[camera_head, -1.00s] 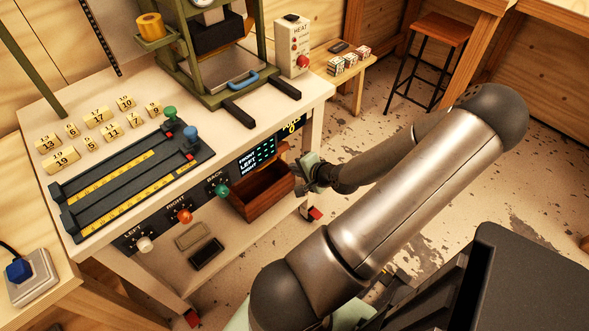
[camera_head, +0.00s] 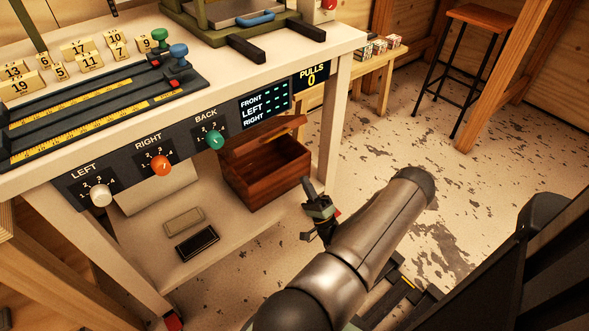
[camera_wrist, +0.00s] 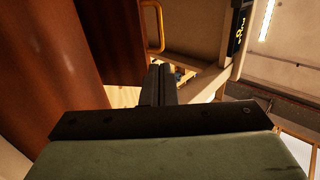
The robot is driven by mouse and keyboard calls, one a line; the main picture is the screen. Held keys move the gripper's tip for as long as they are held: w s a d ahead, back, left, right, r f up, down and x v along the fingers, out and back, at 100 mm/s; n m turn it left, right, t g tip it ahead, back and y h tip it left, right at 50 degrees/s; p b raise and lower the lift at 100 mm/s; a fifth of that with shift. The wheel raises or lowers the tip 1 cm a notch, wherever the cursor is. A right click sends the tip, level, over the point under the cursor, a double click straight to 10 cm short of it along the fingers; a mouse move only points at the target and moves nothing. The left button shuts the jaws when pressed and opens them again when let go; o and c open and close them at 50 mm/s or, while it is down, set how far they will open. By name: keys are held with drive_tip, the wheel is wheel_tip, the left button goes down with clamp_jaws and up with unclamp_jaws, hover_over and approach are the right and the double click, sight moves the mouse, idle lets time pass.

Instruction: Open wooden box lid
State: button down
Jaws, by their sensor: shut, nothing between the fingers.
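The reddish-brown wooden box (camera_head: 262,178) stands on the lower shelf under the bench. Its lid (camera_head: 268,130) is a slanted panel raised above the box. A dark gap between lid and walls shows part of the interior. The lid's rear edge is hidden under the bench front. My gripper (camera_head: 307,186) is just right of the box's front right corner, apart from it. In the wrist view my fingers (camera_wrist: 160,84) are together and empty. Reddish-brown wood (camera_wrist: 100,50) fills the left of that view, close by; I cannot tell which part is lid.
The bench front panel (camera_head: 180,150) with knobs hangs above the box. A bench leg (camera_head: 333,130) stands behind and right of the box. Two small blocks, one tan (camera_head: 184,221) and one black (camera_head: 197,243), lie on the shelf to the left.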

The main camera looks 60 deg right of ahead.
drive_tip(key=b+x, duration=0.2)
drive_tip(key=x, duration=1.1)
drive_tip(key=shift+r+b, duration=0.25)
drive_tip(key=shift+b, duration=0.05)
drive_tip(key=shift+w+r, duration=0.1)
drive_tip(key=shift+w, duration=0.05)
